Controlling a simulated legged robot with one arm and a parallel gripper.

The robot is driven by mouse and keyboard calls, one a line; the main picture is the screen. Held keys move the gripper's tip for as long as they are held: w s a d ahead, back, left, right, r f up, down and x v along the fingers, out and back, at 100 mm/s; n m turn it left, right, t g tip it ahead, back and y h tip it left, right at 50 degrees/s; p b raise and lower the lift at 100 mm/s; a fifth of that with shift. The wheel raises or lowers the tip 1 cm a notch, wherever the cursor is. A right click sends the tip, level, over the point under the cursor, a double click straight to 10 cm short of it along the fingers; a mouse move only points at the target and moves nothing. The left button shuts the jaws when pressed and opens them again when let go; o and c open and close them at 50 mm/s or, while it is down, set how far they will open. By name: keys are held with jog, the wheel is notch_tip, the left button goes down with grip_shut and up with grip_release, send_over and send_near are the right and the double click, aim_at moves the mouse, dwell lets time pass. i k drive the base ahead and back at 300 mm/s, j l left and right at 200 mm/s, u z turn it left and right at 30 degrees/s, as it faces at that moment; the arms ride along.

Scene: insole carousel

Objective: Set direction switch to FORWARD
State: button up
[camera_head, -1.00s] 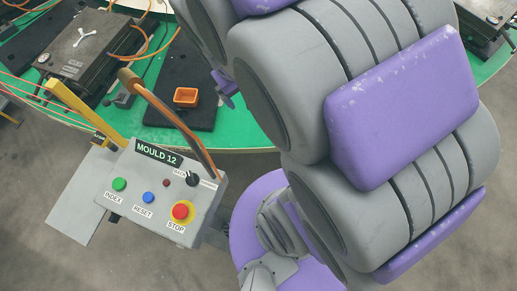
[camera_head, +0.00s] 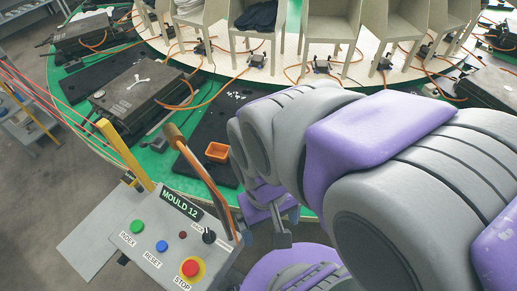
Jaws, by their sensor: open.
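The direction switch (camera_head: 209,236) is a small black knob at the upper right of the grey control box (camera_head: 165,262), marked MOULD 12, in the lower left of the head view. Small labels flank the knob, too small to read surely, and its setting cannot be told. My gripper (camera_head: 282,238) hangs to the right of the box, small and partly hidden by my arm. It is apart from the knob and holds nothing that I can see.
A green button (camera_head: 137,227), blue button (camera_head: 162,246) and red stop button (camera_head: 190,268) share the panel. A copper-brown bar (camera_head: 205,178) and yellow post (camera_head: 125,155) rise behind it. The green carousel (camera_head: 75,120) carries moulds and an orange tray (camera_head: 217,152).

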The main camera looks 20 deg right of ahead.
aim_at(209, 237)
jog(key=u, duration=1.3)
jog(key=k+l+z, duration=0.2)
jog(key=k, duration=0.15)
jog(key=j, duration=0.75)
jog(key=k+j+z, duration=0.1)
jog(key=j, duration=0.7)
